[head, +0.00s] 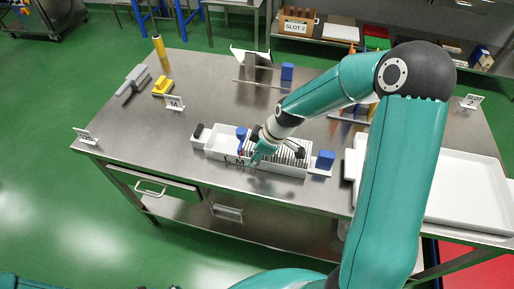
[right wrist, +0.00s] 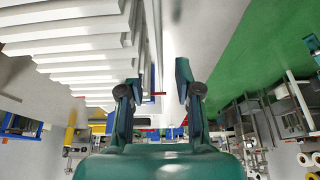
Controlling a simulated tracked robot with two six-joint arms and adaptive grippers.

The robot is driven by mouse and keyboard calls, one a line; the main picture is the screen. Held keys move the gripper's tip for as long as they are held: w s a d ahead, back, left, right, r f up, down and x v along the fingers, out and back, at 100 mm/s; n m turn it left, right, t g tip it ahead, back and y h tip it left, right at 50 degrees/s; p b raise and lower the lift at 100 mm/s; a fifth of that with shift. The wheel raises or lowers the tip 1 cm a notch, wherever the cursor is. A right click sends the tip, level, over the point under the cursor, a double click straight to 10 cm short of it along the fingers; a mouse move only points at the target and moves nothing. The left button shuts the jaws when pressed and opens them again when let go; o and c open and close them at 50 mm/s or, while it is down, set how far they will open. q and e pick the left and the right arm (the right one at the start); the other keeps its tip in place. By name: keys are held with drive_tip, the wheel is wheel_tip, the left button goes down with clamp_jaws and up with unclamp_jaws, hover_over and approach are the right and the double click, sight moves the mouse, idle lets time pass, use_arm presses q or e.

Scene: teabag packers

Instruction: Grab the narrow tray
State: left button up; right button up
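The narrow tray (head: 222,142) is long and white and lies on the steel table near its front edge. Its left part looks open, and a row of white slats (head: 290,152) fills the right part. My right gripper (head: 263,150) is low over the tray's middle, by the front wall. In the right wrist view its two fingers (right wrist: 158,88) are spread apart, with white slats (right wrist: 80,45) to their left. A pale wall (right wrist: 195,25) shows beyond them. Whether the fingers touch the tray cannot be told. My left gripper is out of view.
A large white tray (head: 468,172) lies at the table's right. A grey tool (head: 133,80), a yellow block (head: 163,87) and small sign cards (head: 174,103) stand at the left. The table's centre is mostly clear.

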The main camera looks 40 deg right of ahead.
drive_tip(key=shift+x, duration=0.9)
drive_tip(key=shift+f+b, duration=0.25)
drive_tip(key=shift+b, duration=0.3)
clamp_jaws()
idle(0.3)
